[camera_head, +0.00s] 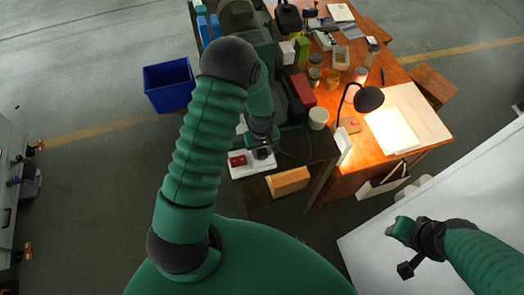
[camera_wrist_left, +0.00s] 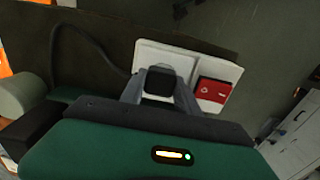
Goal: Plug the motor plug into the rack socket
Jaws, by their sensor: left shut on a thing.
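My left gripper (camera_head: 262,150) is at the edge of the dark bench, over a white socket panel (camera_head: 250,168) with a red switch (camera_head: 237,160). In the left wrist view its grey fingers (camera_wrist_left: 160,88) are shut on a dark, square-ended plug (camera_wrist_left: 160,80). A dark cable (camera_wrist_left: 85,35) curves away to the left. The white panel (camera_wrist_left: 222,70) lies just beyond the plug, with the red switch (camera_wrist_left: 213,90) to its right. The plug covers part of the panel, so I cannot tell whether they touch. My right gripper (camera_head: 397,231) is far off at the right, over a pale surface; its fingers are unclear.
A wooden table (camera_head: 345,105) holds jars, boxes and a black desk lamp (camera_head: 368,99). A white cylinder (camera_head: 318,118) stands near the dark bench. A blue bin (camera_head: 169,85) stands on open floor at the left.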

